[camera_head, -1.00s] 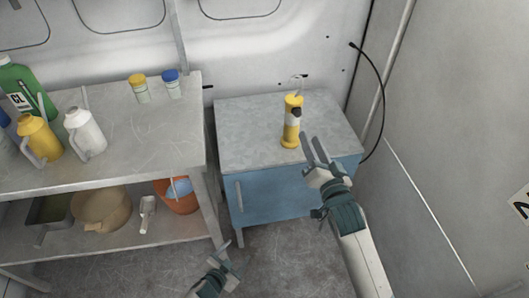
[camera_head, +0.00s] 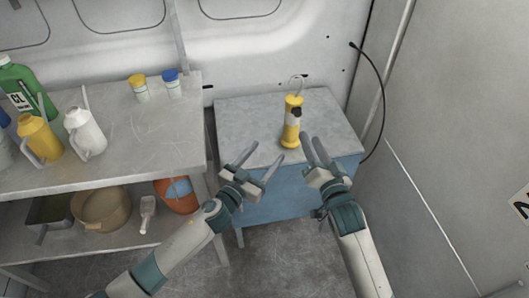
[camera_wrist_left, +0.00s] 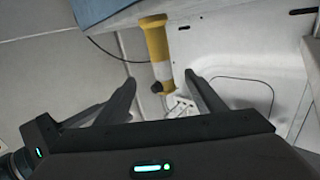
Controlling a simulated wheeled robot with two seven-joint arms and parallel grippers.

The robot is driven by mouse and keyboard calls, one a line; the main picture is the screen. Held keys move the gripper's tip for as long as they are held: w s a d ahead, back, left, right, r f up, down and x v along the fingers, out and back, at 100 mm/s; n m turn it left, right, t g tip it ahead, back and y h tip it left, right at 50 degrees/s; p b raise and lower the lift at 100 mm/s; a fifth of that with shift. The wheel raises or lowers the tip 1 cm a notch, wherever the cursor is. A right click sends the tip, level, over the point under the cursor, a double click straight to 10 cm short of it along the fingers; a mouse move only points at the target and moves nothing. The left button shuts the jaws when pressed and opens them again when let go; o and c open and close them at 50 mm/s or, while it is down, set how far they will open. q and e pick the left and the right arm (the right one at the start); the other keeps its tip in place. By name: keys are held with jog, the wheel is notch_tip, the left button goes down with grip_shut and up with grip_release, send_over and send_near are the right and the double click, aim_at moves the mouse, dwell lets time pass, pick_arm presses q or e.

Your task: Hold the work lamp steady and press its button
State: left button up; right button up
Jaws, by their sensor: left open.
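The work lamp (camera_head: 291,122) is a yellow cylinder with a pale middle band, a dark knob-like part on its side and a wire hook on top. It stands upright on the grey top of the blue cabinet. My left gripper (camera_head: 258,164) is open and empty at the cabinet's front edge, to the lower left of the lamp and apart from it. In the left wrist view the lamp (camera_wrist_left: 158,60) shows beyond and between the open fingers (camera_wrist_left: 160,85). My right gripper (camera_head: 312,147) is close to the lamp's right side near its base; its fingers look slightly apart, with nothing seen between them.
The blue cabinet (camera_head: 237,135) has clear top space around the lamp. A shelf table (camera_head: 150,135) at left carries jugs, bottles and two small jars (camera_head: 138,88). An orange bucket (camera_head: 180,195) sits on its lower shelf. A black cable (camera_head: 380,90) hangs at the right wall.

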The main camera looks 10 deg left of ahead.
aim_at(288, 124)
pick_arm(q)
jog(key=shift+w+r+n, duration=0.15)
jog(key=shift+r+n, duration=0.15)
jog(key=shift+r, duration=0.2)
jog(key=x, duration=1.6)
jog(key=shift+w, duration=0.15)
jog(key=shift+w+d+f, duration=0.1)
jog(key=shift+w+d, duration=0.25)
jog(key=shift+w, duration=0.15)
jog(key=c, duration=1.5)
grip_shut()
pick_arm(e)
grip_shut()
